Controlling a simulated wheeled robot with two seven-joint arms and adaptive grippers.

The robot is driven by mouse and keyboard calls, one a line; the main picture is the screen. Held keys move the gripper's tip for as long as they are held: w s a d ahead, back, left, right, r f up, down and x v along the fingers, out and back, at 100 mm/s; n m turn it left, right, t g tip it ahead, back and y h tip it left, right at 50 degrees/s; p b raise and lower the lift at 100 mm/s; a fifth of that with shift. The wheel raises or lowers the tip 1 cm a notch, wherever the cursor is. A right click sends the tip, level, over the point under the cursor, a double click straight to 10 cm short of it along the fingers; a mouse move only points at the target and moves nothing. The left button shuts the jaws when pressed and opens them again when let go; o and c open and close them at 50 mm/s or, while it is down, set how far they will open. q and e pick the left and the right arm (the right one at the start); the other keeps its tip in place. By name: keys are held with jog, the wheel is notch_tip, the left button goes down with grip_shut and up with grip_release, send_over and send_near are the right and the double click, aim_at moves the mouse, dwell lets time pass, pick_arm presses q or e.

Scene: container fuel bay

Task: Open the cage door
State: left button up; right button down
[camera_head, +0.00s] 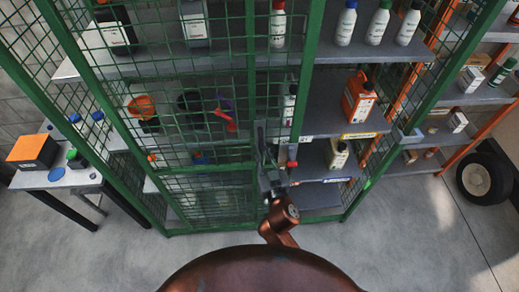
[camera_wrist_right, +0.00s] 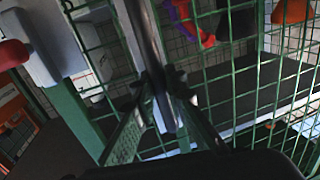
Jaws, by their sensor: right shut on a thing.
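The cage door (camera_head: 215,160) is a green wire-mesh panel in a green frame on the front of the cage, in the middle of the head view. Its grey upright handle (camera_head: 260,135) is near the door's right side. My right gripper (camera_head: 266,172) is shut on this handle. In the right wrist view its dark fingers (camera_wrist_right: 165,88) lie on both sides of the grey bar (camera_wrist_right: 148,40). A grey block with a red knob (camera_wrist_right: 12,52) is left of the handle there. My left gripper is not in view.
Behind the mesh, grey shelves hold bottles and an orange canister (camera_head: 358,98). The front right of the door shows shelves without mesh before them. A table with an orange box (camera_head: 33,151) stands at left, a tyre (camera_head: 486,178) at right. The floor in front is clear.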

jog(key=shift+a, duration=0.1)
jog(key=c, duration=2.1)
grip_release()
jog(key=shift+o, duration=0.7)
jog(key=shift+s, duration=0.45)
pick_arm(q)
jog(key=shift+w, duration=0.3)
pick_arm(e)
jog(key=v, duration=1.1)
